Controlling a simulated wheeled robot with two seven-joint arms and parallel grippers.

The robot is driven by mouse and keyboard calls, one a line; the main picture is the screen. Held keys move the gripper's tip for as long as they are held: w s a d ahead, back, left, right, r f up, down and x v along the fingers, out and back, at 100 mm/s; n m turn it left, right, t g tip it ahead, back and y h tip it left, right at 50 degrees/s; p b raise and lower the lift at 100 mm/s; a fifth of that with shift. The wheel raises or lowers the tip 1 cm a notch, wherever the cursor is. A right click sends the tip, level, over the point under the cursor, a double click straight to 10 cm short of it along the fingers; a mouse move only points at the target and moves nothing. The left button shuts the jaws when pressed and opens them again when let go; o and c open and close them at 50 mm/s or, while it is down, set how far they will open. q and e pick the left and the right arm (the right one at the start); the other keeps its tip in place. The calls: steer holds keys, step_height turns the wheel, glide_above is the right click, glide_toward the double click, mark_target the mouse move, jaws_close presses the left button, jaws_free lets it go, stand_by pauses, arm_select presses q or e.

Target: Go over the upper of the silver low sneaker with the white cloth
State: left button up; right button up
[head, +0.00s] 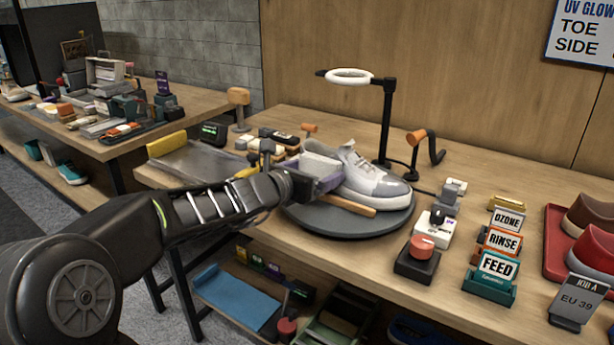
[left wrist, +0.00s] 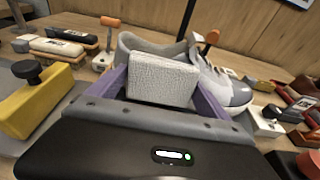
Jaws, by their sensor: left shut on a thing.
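The silver low sneaker (head: 372,182) stands upright on a dark round turntable (head: 335,222), its toe toward the right. My left gripper (head: 325,180) is shut on the white cloth (head: 320,166), a folded pad, at the near side of the sneaker's heel half. In the left wrist view the cloth (left wrist: 163,79) sits between the two purple fingers, with the sneaker (left wrist: 225,88) right behind it. I cannot tell whether the cloth touches the upper. The cloth and gripper hide part of the sneaker's near side. My right gripper is not in view.
A ring lamp (head: 350,76) on a black post stands behind the turntable. A wooden-handled tool (head: 345,204) lies on the turntable's near side. A red button box (head: 420,255) and labelled card holders (head: 492,275) stand at right. A metal tray (head: 195,165) lies at left.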

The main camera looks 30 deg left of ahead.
arm_select(q)
steer(key=shift+w+d+f+b, duration=0.15)
steer(key=shift+d+b, duration=0.25)
steer(key=shift+d, duration=0.5)
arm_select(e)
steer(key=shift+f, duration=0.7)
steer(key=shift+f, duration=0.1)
arm_select(q)
steer(key=d+b, duration=0.2)
steer(key=shift+d, duration=0.3)
steer(key=shift+d+b, duration=0.55)
steer(key=shift+d, duration=0.05)
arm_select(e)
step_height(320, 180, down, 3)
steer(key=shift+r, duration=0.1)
arm_select(q)
steer(key=shift+d, duration=0.1)
